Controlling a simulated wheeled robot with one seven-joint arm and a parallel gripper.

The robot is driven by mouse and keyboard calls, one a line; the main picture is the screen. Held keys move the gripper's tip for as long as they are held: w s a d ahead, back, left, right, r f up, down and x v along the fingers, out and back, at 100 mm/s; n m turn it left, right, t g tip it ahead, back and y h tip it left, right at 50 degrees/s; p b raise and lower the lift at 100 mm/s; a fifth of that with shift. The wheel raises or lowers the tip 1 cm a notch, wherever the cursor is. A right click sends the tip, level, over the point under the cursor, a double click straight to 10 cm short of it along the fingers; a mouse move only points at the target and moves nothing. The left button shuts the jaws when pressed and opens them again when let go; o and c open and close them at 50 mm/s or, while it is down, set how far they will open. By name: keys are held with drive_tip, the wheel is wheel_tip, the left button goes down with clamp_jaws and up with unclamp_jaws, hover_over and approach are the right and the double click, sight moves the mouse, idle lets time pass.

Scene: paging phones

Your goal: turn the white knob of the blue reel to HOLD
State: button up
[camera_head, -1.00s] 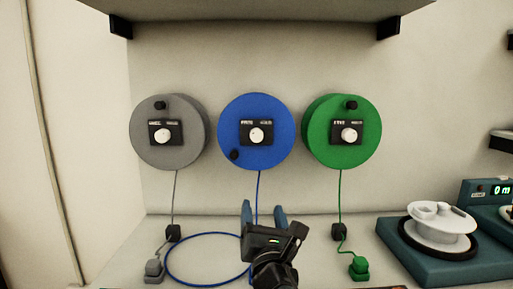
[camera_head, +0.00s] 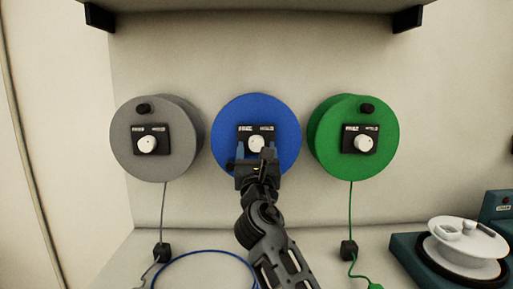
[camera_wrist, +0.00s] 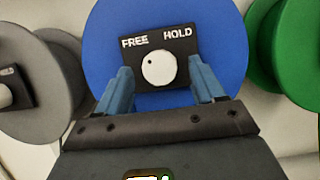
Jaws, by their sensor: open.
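The blue reel (camera_head: 285,115) hangs on the wall between a grey and a green reel. Its black plate (camera_wrist: 190,42) reads FREE at left and HOLD at right. The white knob (camera_wrist: 159,68) sits on that plate below the words; its small dark mark is at the upper left, toward FREE. The knob (camera_head: 256,143) is partly covered by my gripper in the head view. My gripper (camera_wrist: 163,85) is open in front of the reel, with one blue finger to each side of the knob and apart from it. The reel's black crank handle is hidden.
The grey reel (camera_head: 125,160) is close at left and the green reel (camera_head: 390,130) close at right. A shelf (camera_head: 256,12) juts out above. A blue cable (camera_head: 205,252) loops on the counter below. A teal device (camera_head: 405,248) with a white spool stands at right.

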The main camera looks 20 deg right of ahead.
drive_tip(key=shift+x, duration=0.75)
drive_tip(key=shift+c, duration=0.4)
drive_tip(key=c, duration=1)
drive_tip(key=shift+o, duration=0.2)
